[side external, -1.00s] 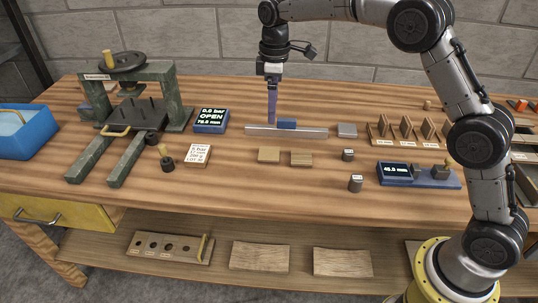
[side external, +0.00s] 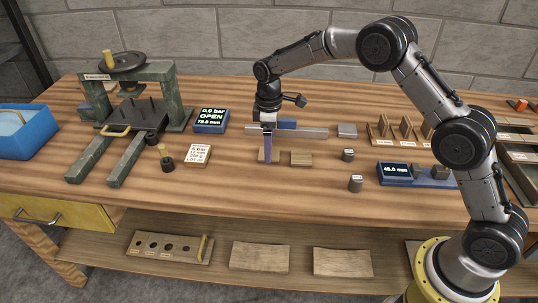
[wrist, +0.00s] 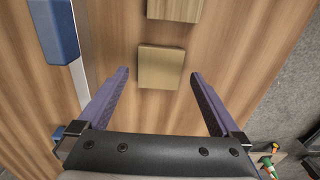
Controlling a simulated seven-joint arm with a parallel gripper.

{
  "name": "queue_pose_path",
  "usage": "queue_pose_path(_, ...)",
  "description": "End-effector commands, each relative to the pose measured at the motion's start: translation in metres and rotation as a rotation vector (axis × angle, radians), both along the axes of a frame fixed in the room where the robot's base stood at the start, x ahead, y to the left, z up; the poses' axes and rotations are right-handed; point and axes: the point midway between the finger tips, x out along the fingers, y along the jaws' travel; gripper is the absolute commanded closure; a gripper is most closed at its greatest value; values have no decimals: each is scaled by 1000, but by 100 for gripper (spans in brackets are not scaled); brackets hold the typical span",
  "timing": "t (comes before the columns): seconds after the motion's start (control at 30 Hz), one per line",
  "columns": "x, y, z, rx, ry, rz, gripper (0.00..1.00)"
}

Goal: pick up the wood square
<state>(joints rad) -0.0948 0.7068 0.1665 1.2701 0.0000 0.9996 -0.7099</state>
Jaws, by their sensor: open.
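Two small wood squares lie flat on the bench, side by side. In the side external view, the left wood square (side external: 275,157) is partly hidden behind my gripper (side external: 268,160), and the right wood square (side external: 301,159) is clear of it. In the wrist view, the nearer wood square (wrist: 161,66) lies centred in the gap between the purple fingertips of my gripper (wrist: 160,73), with space on both sides. The farther wood square (wrist: 175,9) is cut off at the top edge. My gripper is open and empty; its exact height above the square is hard to tell.
A metal straightedge (side external: 310,133) with a blue block (side external: 287,124) lies just behind the squares. Small metal weights (side external: 355,183) and a blue gauge (side external: 394,170) stand to the right. A paper card (side external: 197,155) and the press (side external: 150,115) are to the left. The bench front is clear.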

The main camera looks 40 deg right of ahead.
Motion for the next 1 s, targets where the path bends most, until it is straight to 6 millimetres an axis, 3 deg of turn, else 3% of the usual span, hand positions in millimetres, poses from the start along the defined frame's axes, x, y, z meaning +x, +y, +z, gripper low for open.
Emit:
queue_pose_path(0.17,0,0,-19,0,0,0,0)
queue_pose_path(0.43,0,0,-20,0,-1,0,0)
queue_pose_path(0.87,0,0,-20,0,-1,0,77)
queue_pose_path(1.0,0,0,-20,0,-1,0,79)
